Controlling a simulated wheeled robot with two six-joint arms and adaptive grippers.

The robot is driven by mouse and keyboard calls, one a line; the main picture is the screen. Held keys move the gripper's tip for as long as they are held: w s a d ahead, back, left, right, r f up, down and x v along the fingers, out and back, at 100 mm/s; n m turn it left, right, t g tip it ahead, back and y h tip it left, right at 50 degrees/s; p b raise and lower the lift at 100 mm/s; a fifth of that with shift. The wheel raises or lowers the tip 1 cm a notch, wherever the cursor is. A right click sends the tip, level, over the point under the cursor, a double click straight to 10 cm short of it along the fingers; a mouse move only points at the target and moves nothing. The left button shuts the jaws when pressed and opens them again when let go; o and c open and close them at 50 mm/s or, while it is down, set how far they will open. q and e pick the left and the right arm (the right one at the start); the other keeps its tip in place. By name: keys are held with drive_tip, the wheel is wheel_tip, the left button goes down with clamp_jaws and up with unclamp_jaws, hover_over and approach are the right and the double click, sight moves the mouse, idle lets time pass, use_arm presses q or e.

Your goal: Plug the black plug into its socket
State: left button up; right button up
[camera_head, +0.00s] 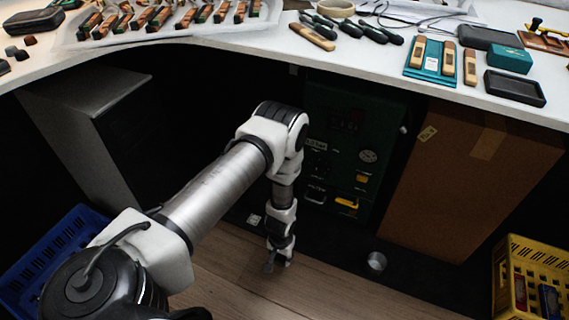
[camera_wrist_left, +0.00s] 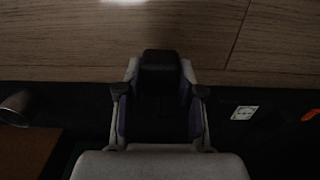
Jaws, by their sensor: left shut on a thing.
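My left gripper (camera_head: 277,262) points down near the floor in front of a dark green cabinet. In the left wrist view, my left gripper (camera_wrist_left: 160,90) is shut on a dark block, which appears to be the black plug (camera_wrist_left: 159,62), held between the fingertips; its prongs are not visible. A small white square plate with a dark mark (camera_head: 254,219) is to the left of the gripper, and it shows in the wrist view (camera_wrist_left: 244,113) apart from the fingers. It is too small to tell whether it is the socket. My right gripper is not in view.
The dark green cabinet (camera_head: 345,125) with yellow handles stands under the white worktop (camera_head: 270,50). A brown board (camera_head: 450,185) leans to its right. A metal cup (camera_head: 376,262) is on the floor. A blue crate (camera_head: 60,250) and yellow crate (camera_head: 530,262) flank the wooden floor.

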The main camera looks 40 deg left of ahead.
use_arm(q)
drive_tip(key=shift+w+a+f+b, duration=0.1)
drive_tip(key=shift+w+a+b, duration=0.85)
drive_tip(key=shift+a, duration=1.4)
drive_tip(key=shift+w+a+r+b, duration=0.1)
drive_tip(key=shift+w+a+b, duration=0.85)
drive_tip(key=shift+a, duration=1.35)
drive_tip(key=shift+w+a+f+b, duration=0.1)
drive_tip(key=shift+w+a+b, duration=0.85)
drive_tip(key=shift+a, duration=1.4)
drive_tip(key=shift+w+a+b, duration=0.35)
drive_tip(key=shift+a+b, duration=0.2)
drive_tip(key=shift+a, duration=0.3)
drive_tip(key=shift+w+a+b, duration=0.3)
drive_tip(key=shift+a+b, duration=0.2)
drive_tip(key=shift+a, duration=0.3)
drive_tip(key=shift+w+a+b, duration=0.3)
drive_tip(key=shift+a+b, duration=0.25)
drive_tip(key=shift+a, duration=0.3)
drive_tip(key=shift+w+a, duration=0.15)
drive_tip(key=shift+a, duration=0.1)
drive_tip(key=shift+f+b, duration=0.55)
drive_tip(key=shift+b, duration=0.05)
